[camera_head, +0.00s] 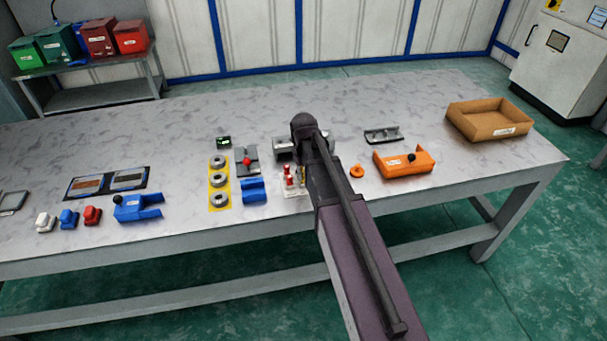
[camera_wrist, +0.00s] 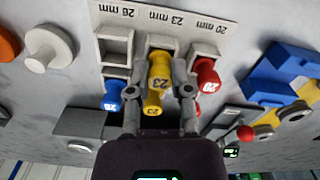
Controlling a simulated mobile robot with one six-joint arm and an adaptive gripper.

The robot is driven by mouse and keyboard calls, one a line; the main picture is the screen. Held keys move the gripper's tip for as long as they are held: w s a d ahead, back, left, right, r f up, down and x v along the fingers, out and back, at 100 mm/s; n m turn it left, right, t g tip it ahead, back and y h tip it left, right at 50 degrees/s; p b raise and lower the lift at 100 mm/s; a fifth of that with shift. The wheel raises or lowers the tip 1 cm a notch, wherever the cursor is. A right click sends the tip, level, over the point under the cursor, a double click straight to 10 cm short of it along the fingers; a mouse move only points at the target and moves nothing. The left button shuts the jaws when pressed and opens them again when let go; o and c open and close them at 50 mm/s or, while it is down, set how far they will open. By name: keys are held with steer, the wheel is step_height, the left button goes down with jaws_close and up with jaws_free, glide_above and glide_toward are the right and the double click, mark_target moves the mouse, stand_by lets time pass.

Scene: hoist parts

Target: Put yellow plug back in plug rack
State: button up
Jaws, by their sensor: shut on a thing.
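In the wrist view my gripper (camera_wrist: 159,86) is shut on the yellow plug (camera_wrist: 157,72), which is marked 23. The plug is at the middle place of the light grey plug rack (camera_wrist: 140,17), beside the 23 mm label. I cannot tell whether its end is inside the socket or just above it. A red plug (camera_wrist: 207,76) marked 20 is at the right place and a blue plug (camera_wrist: 113,96) is at the left. In the head view the rack (camera_head: 291,192) and red plug (camera_head: 288,171) show left of my arm, which hides much of my gripper.
A blue block (camera_head: 253,190) and grey rings (camera_head: 218,180) on a yellow strip lie left of the rack. An orange part (camera_head: 404,162) and an open brown tray (camera_head: 489,119) are to the right. The table (camera_head: 510,158) has free room at its right front.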

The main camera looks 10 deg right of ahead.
steer(key=shift+f, duration=0.1)
stand_by(0.3)
steer(key=o, duration=0.9)
steer(key=shift+r+p, duration=3.5)
steer(key=shift+r, duration=0.05)
steer(key=s+m, duration=0.2)
steer(key=s, duration=1.4)
steer(key=shift+m, duration=0.3)
